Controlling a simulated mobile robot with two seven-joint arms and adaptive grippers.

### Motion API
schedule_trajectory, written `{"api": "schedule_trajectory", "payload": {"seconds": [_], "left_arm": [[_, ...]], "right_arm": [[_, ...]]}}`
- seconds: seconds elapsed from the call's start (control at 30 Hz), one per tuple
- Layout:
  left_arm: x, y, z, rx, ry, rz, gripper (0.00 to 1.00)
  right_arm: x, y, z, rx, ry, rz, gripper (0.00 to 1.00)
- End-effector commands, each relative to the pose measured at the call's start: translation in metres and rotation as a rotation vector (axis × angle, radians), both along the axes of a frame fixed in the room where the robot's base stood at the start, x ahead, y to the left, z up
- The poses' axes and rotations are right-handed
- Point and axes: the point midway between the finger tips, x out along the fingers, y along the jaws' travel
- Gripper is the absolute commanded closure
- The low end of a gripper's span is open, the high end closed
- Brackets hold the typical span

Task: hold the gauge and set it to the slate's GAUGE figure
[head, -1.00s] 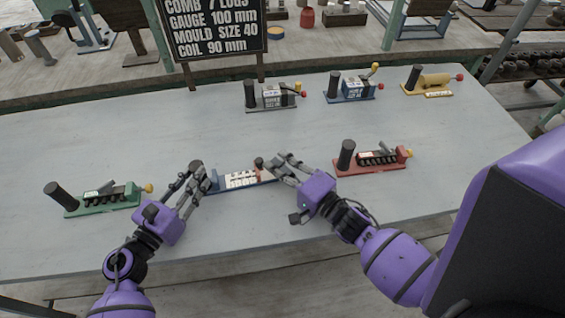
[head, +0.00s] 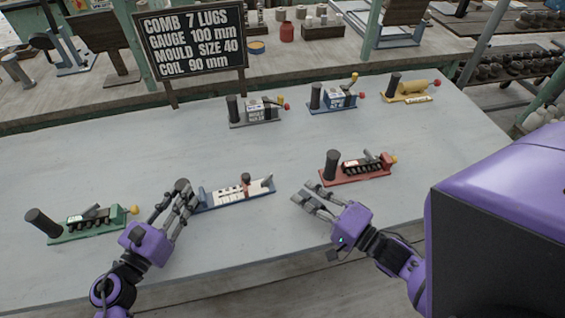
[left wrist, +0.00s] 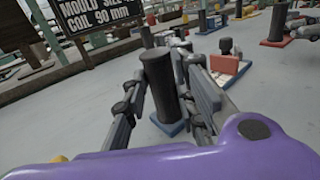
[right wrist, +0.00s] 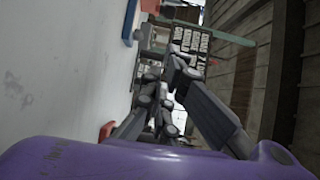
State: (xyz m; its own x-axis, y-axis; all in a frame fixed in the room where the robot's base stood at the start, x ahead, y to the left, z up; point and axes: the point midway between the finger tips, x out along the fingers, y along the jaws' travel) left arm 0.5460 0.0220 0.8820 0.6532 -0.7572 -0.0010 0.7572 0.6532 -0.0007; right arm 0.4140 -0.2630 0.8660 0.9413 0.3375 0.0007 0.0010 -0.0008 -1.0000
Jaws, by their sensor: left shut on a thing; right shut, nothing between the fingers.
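The gauge is a blue base with a white scale plate (head: 228,195), a red slider with a dark knob (head: 246,184) right of its middle, and a dark upright handle. My left gripper (head: 184,197) is shut on that handle at the gauge's left end. The left wrist view shows the dark handle (left wrist: 159,80) between the fingers and the slider (left wrist: 226,62) behind. My right gripper (head: 314,199) is shut and empty, apart from the gauge to its right. The slate (head: 192,45) reads GAUGE 100 mm. The scale's figures are too small to read.
A green device (head: 85,226) stands left of my left gripper, and a red device (head: 355,172) beyond my right gripper. Grey (head: 257,112), blue (head: 334,97) and yellow (head: 410,92) devices line the back. The table (head: 120,150) is clear at left behind the gauge.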

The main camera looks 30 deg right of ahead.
Motion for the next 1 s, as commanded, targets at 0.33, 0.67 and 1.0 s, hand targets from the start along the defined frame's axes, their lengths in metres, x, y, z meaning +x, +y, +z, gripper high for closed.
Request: {"api": "schedule_trajectory", "payload": {"seconds": [0.33,0.67,1.0], "left_arm": [[0.0005,0.0004,0.0004,-0.001,-0.001,0.001,1.0],[0.0005,0.0004,0.0003,0.001,-0.001,0.001,0.53],[-0.005,0.0069,-0.0008,0.002,0.001,0.001,0.53]], "right_arm": [[-0.0119,-0.0039,0.0,0.0,0.0,-0.001,1.0],[-0.0116,-0.0038,-0.0002,0.001,0.001,-0.001,1.0],[-0.0115,-0.0038,-0.0003,0.001,0.001,-0.001,1.0]]}}
